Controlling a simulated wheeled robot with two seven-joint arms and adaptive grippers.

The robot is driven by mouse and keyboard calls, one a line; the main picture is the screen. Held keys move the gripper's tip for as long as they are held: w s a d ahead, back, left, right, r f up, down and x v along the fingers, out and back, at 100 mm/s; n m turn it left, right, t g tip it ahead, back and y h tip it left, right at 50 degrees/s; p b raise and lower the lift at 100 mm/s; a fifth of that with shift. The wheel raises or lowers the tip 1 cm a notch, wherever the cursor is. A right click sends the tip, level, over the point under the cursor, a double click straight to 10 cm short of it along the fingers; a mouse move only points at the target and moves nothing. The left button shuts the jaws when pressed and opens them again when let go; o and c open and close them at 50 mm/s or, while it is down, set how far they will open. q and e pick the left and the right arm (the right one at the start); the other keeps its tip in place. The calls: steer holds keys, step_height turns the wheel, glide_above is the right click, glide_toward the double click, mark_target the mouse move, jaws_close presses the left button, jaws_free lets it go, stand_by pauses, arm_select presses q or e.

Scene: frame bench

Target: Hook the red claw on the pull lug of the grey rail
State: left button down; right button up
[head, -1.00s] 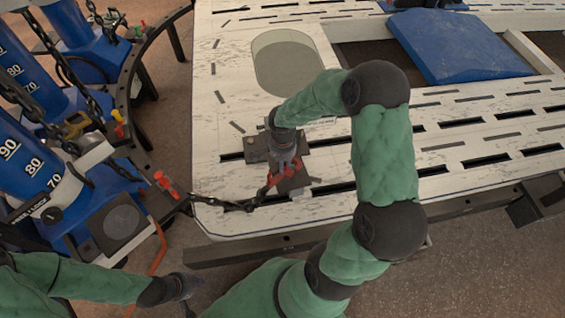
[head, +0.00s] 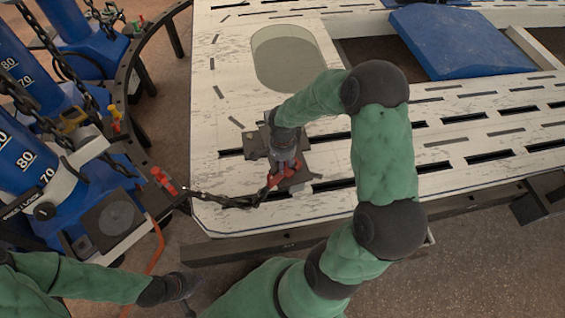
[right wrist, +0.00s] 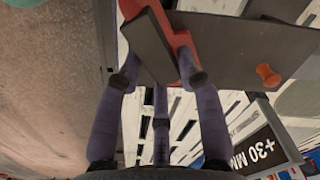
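The red claw (head: 272,181) is at the end of a dark chain (head: 225,200), low over the front left of the bench. My right gripper (head: 284,160) is above the claw. In the right wrist view, its purple fingers (right wrist: 160,82) are around the red claw (right wrist: 184,44) and a dark block on it, and look closed on them. A dark grey plate-like part (head: 300,175), perhaps the grey rail, lies by the claw; a grey plate (right wrist: 235,50) shows in the wrist view. I cannot make out the pull lug or whether the claw touches it. My left gripper (head: 188,287) hangs at lower left, its fingers unclear.
The chain runs left to a blue tower (head: 25,165) with number marks. The pale slotted bench (head: 225,175) has an oval opening and a blue pad (head: 455,42) at the back. An orange hose (head: 157,250) hangs near the left arm.

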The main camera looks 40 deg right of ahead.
steer(key=shift+o, duration=0.8)
step_height(320, 180, up, 12)
stand_by(0.5)
